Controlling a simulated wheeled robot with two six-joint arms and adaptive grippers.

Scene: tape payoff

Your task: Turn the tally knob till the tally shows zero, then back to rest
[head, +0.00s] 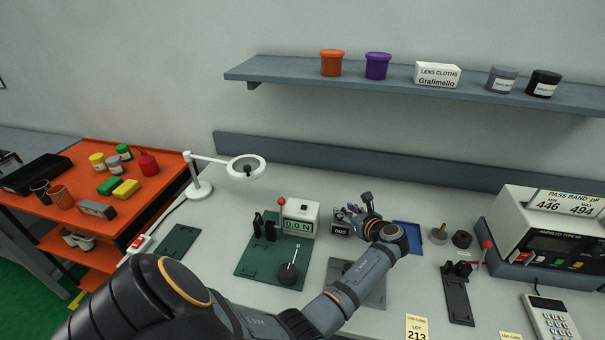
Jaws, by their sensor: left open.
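A small dark tally counter (341,230) stands on the grey bench right of a white box. Its little window seems to show zeros, but the digits are too small to be sure. My left arm reaches in from the lower left, and its gripper (358,212) is open just behind and right of the counter. The tally knob is not clearly distinguishable there; grey metal parts and the gripper overlap. I cannot tell whether the fingers touch the knob. My right gripper is out of view.
The white box (301,217) with a green-lettered display and red ball lever stands on a green plate (262,268). A blue tray (408,236) lies right of the gripper. A magnifier lamp (246,167) stands behind left; a tester (540,240) stands right.

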